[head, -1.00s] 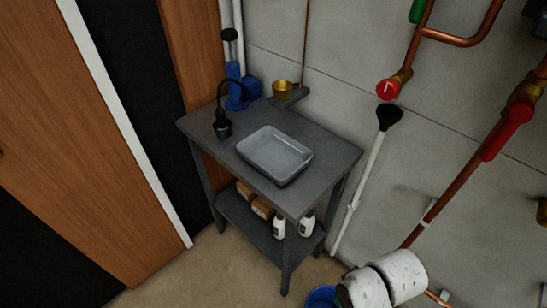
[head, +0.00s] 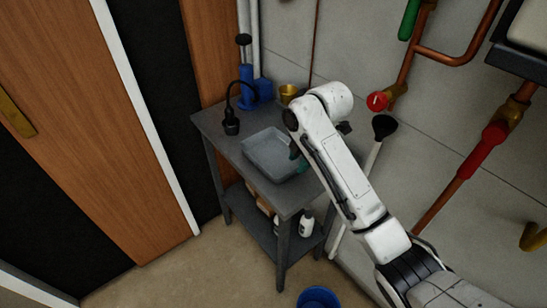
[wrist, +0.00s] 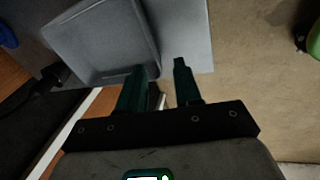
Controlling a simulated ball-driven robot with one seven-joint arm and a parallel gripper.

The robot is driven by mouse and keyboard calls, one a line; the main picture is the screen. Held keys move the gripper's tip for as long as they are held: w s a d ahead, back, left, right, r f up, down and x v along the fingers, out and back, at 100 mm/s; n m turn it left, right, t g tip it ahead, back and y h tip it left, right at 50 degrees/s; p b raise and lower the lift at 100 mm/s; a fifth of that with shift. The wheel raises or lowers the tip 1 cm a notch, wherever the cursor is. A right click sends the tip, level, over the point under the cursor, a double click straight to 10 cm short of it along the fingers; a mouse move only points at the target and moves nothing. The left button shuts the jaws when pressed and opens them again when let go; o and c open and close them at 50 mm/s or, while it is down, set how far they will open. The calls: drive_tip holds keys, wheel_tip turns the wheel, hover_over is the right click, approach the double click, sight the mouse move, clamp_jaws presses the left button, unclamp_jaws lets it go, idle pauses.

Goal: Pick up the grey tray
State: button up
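The grey tray (head: 262,152) is a shallow rectangular tray lying on the grey table. In the wrist view the tray (wrist: 98,45) fills the upper left. My gripper (head: 298,158) is at the tray's right side, partly hidden by my arm in the head view. In the wrist view its two dark green fingers (wrist: 160,66) are apart with nothing clamped. The left finger overlaps the tray's near right corner and the right finger is over the table beside it. I cannot tell whether either finger touches the tray.
The grey table (head: 209,127) also bears a black gooseneck lamp (head: 232,124). A brass-coloured cup (head: 289,92) and a blue pump-like thing (head: 262,90) stand behind. White bottles (head: 305,224) are on the lower shelf. A blue bucket (head: 318,297) is on the floor at the front. Copper pipes (head: 455,185) run along the right wall.

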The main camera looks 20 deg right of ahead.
drive_tip(key=shift+n+h, duration=0.3)
drive_tip(key=shift+n, duration=0.6)
drive_tip(key=w+d+f, duration=0.2)
drive_tip(key=f, duration=0.1)
drive_tip(key=shift+w, duration=0.4)
drive_tip(key=shift+p+x, duration=0.65)
drive_tip(key=shift+x, duration=2.1)
drive_tip(key=shift+w+d, duration=0.1)
drive_tip(key=shift+d, duration=0.1)
clamp_jaws()
